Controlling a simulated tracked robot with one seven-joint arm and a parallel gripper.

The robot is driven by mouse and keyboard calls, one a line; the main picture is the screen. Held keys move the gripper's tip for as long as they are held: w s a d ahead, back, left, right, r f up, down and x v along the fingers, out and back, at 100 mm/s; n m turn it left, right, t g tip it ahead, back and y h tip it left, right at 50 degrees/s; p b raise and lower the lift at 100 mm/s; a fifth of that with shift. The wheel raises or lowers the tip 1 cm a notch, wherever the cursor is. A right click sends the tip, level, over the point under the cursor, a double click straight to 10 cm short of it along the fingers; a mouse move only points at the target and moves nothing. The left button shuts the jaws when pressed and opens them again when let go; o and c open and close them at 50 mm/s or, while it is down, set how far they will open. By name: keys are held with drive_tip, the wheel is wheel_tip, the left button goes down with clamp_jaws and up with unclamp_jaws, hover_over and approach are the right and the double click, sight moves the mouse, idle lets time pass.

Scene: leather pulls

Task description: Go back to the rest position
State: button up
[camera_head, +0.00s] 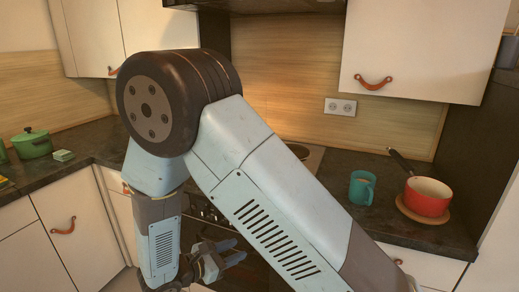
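My gripper (236,251) hangs low at the bottom centre of the head view, in front of the dark oven and the lower cabinets. Its two fingers point right, with a gap between them, and nothing shows between them. My arm is folded: one link rises from the lower right to a big dark joint at the upper left, and the forearm drops from there. The arm hides much of the stove and the counter's middle.
A red pan (427,196) sits on a round trivet (422,216) on the right counter, beside a teal mug (362,188). A green pot (32,146) stands on the left counter. Cabinets with leather pulls (373,83) hang above; another pull (63,227) is at lower left.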

drive_tip(key=d+r+m+g+y, duration=0.4)
drive_tip(key=d+r+m+g, duration=0.5)
drive_tip(key=d+r+m, duration=0.7)
drive_tip(key=s+d+r+m+t+y, duration=0.4)
drive_tip(key=s+d+r+m+y, duration=0.3)
drive_tip(key=s+d+r, duration=0.4)
drive_tip(key=shift+s+d+r+m+y, duration=0.35)
drive_tip(key=shift+d+r, duration=0.95)
drive_tip(key=shift+d, duration=0.75)
